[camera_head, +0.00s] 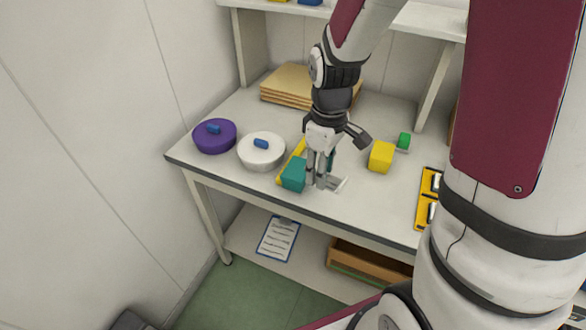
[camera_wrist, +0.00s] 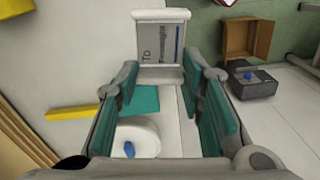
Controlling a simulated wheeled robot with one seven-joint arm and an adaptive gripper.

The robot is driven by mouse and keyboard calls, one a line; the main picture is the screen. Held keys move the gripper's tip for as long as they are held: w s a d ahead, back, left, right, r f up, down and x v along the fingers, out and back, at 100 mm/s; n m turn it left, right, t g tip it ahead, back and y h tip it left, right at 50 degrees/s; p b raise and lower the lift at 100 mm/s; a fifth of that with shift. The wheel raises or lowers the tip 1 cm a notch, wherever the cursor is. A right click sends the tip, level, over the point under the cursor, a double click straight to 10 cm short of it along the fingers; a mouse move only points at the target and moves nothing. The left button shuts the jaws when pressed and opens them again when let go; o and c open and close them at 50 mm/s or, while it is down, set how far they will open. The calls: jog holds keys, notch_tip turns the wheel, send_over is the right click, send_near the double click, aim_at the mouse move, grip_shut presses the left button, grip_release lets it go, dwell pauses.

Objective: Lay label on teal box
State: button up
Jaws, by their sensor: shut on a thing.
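The teal box (camera_head: 293,175) stands near the table's front edge, directly left of my gripper. In the wrist view its teal face (camera_wrist: 142,98) shows partly behind the left finger. My gripper (camera_head: 320,183) points down with its fingers apart and shut on the label. The label (camera_wrist: 160,42) is a pale card with dark print reading "TO", held by its near edge between the fingertips. In the head view the label (camera_head: 338,184) shows as a small whitish piece at the fingertips, right of the teal box. I cannot tell whether it touches the table.
A yellow bar (camera_head: 297,150) lies behind the teal box. A white round pot (camera_head: 262,152) and a purple one (camera_head: 215,136) stand to the left. Brown boards (camera_head: 288,84) lie behind.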

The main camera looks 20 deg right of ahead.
aim_at(329, 187)
jog(key=s+n, duration=0.1)
jog(key=s+b, duration=0.1)
jog(key=s, duration=0.1)
jog(key=shift+d+f+n, duration=0.2)
jog(key=shift+f+n, duration=0.2)
jog(key=w+a, duration=0.1)
jog(key=w, duration=0.4)
jog(key=w+a+f, duration=0.1)
jog(key=w, duration=0.4)
jog(key=w+a, duration=0.2)
jog(key=w, duration=0.3)
jog(key=shift+f, duration=1.95)
jog(key=shift+f, duration=0.15)
jog(key=o, duration=0.5)
jog(key=shift+o, duration=1.2)
